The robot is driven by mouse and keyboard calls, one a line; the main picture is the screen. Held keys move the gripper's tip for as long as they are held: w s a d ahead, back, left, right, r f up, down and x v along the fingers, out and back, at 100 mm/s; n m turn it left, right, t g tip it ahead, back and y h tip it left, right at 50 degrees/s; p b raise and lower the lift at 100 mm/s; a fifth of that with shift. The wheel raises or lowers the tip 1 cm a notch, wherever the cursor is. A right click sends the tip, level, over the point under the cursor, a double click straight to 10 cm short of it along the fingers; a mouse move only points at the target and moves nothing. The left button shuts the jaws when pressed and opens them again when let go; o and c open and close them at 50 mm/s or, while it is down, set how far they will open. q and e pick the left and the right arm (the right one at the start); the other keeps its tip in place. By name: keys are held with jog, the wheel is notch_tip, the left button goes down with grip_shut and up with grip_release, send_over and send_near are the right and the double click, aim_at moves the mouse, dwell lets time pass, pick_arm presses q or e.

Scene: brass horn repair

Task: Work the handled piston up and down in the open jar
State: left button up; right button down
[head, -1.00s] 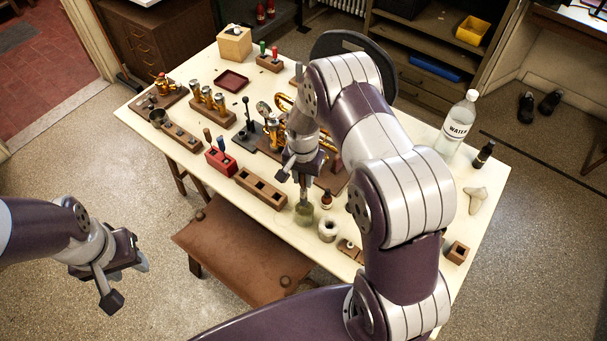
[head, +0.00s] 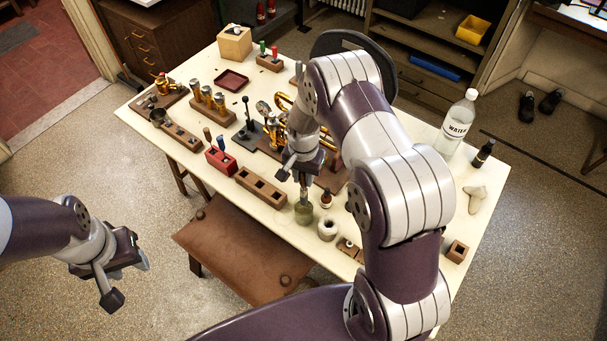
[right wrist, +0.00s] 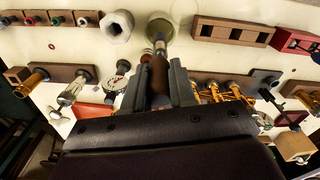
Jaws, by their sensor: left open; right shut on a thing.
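The open glass jar (head: 304,213), with greenish contents, stands on the near side of the cream table. My right gripper (head: 303,180) points down above it, shut on the handled piston. In the right wrist view the piston's brown handle (right wrist: 159,75) is between the fingers, and its metal part points at the mouth of the jar (right wrist: 160,27). How deep the piston's lower end sits in the jar is hard to tell. My left gripper (head: 141,262) is open and empty, off the table's left side above the floor.
A small brown bottle (head: 326,199) and a white round pot (head: 327,229) stand close right of the jar. A wooden slotted block (head: 262,187) lies to its left. Brass horn parts (head: 283,105) lie behind. A brown bench (head: 240,255) is in front.

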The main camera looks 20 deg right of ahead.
aim_at(304, 188)
jog(key=shift+f, duration=0.1)
dwell(0.4)
jog(key=shift+f+b, duration=3.35)
jog(key=shift+f, duration=1)
jog(key=shift+r+p, duration=1.5)
jog(key=shift+r, duration=0.35)
jog(key=shift+f, duration=0.1)
